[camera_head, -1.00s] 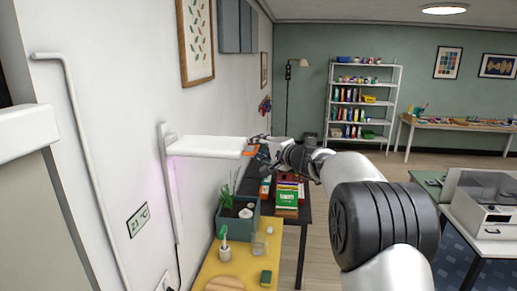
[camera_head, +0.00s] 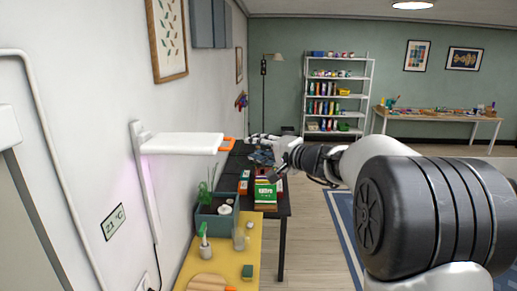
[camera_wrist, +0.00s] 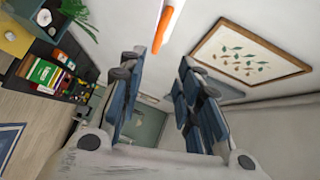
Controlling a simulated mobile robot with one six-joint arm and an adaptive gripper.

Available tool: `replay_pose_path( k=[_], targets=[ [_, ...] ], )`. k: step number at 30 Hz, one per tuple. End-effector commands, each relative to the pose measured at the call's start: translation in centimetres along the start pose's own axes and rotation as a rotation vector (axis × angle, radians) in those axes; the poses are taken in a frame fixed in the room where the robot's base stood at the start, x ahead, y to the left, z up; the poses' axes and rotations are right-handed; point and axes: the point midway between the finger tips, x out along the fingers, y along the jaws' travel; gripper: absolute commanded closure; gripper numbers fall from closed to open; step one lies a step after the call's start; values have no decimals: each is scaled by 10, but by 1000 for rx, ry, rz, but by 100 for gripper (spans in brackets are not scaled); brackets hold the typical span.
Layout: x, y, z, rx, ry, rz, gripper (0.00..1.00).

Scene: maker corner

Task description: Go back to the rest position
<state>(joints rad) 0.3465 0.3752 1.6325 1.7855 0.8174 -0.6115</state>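My gripper (camera_head: 262,148) is at the end of my raised arm, with its fingers pointing left, near the free end of a white wall lamp (camera_head: 182,143). In the wrist view its two blue-grey finger sets (camera_wrist: 160,88) are spread apart, with nothing visible between them. Behind them I see the wall and a framed leaf picture (camera_wrist: 248,55). No other task object is named.
Below are a yellow table (camera_head: 215,255) with a planter (camera_head: 213,222) and a dark table (camera_head: 280,215) with a green box (camera_head: 265,195). An orange item (camera_head: 228,145) shows by the lamp's end. Shelves (camera_head: 340,70) stand behind. Wooden floor (camera_head: 310,225) is open right of the tables.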

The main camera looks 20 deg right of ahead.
Motion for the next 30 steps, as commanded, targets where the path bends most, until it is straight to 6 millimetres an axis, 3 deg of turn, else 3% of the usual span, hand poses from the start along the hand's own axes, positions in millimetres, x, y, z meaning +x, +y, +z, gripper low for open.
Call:
replay_pose_path(
  k=[10, 13, 17, 20, 24, 30],
  targets=[
    [-2, 0, 2, -3, -3, 1, 69],
    [-6, 4, 21, -26, -36, 22, 69],
    [-24, 23, 84, -115, -144, 104, 69],
    [-54, 53, 148, -215, -254, 207, 69],
    [-109, 109, 224, -366, -387, 369, 69],
    [-203, 210, 293, -609, -512, 618, 69]
  ],
)
